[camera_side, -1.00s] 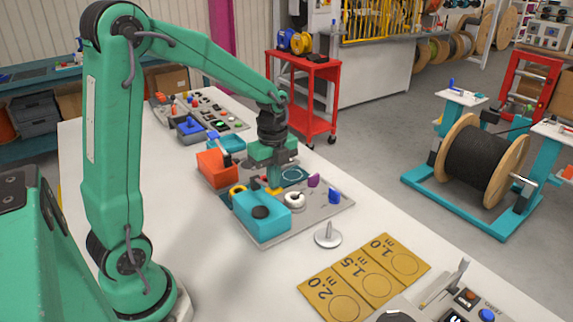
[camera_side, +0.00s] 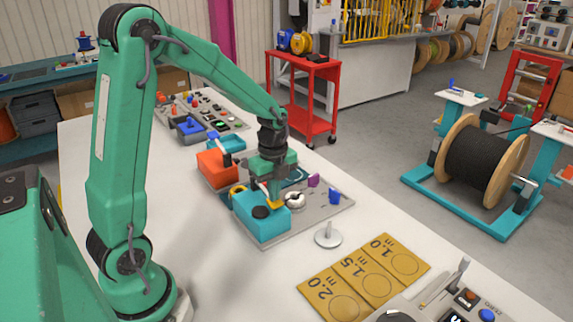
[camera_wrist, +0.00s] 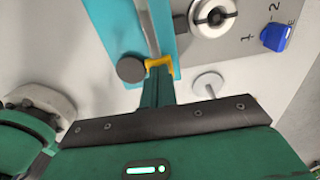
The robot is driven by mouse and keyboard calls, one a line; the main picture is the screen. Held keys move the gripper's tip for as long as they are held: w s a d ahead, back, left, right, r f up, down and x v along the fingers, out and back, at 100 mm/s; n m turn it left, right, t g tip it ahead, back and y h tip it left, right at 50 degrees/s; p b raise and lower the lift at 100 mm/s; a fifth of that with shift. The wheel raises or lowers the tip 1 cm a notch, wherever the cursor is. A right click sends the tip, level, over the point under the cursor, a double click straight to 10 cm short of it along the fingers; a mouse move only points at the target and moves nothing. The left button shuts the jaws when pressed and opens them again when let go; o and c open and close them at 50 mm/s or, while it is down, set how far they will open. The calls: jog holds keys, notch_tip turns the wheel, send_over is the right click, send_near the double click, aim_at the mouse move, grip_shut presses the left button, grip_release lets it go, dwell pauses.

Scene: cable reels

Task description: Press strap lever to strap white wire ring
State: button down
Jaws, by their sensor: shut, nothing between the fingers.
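The white wire ring (camera_side: 295,200) lies around a post on the grey plate, right of the teal strapping box (camera_side: 262,229). It also shows at the top of the wrist view (camera_wrist: 213,17). The teal box has a black round disc (camera_side: 260,212) on top. A grey bar, seemingly the strap lever (camera_wrist: 149,30), runs along the box in the wrist view. My gripper (camera_side: 275,204) is shut and empty, its yellow tips low at the box's top. In the wrist view the tips (camera_wrist: 159,63) are at the bar's near end. I cannot tell whether they touch it.
A blue peg (camera_side: 334,196) and a purple piece (camera_side: 313,181) stand on the plate. An orange box (camera_side: 216,168) is behind the teal box. A white round stand (camera_side: 328,236) is in front, beside yellow length cards (camera_side: 363,275).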

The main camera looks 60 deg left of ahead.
notch_tip(320, 180, up, 12)
jog(key=shift+f, duration=0.15)
dwell(0.4)
dwell(0.6)
